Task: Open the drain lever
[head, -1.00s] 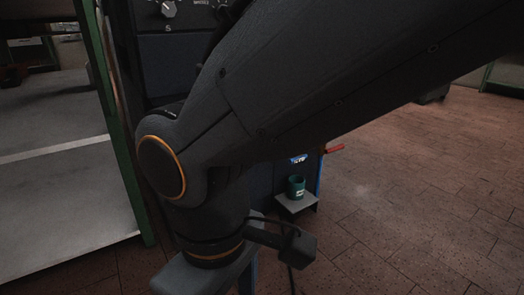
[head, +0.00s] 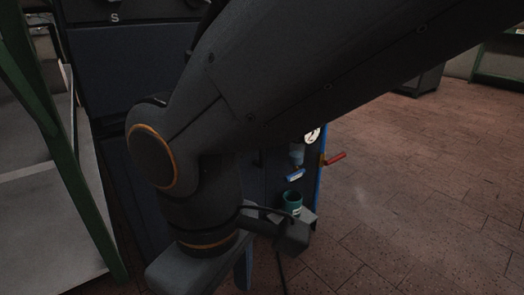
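A lever with a blue handle (head: 294,175) sits on the front of a dark machine (head: 285,150), just above a green cup (head: 292,202). A red-handled lever (head: 335,158) sticks out to the right from the same machine, higher up. No label shows which is the drain lever. My arm crosses the view and hides much of the machine. My gripper (head: 200,268) is at the lower left, nearer than the levers and apart from them in the picture. Its fingertips are mostly cut off or hidden, so its opening does not show.
The cup stands on a small grey ledge (head: 309,216). A round gauge (head: 312,135) is above the levers. A green-framed shelf (head: 75,190) stands close at the left. Open brick floor (head: 420,190) lies to the right.

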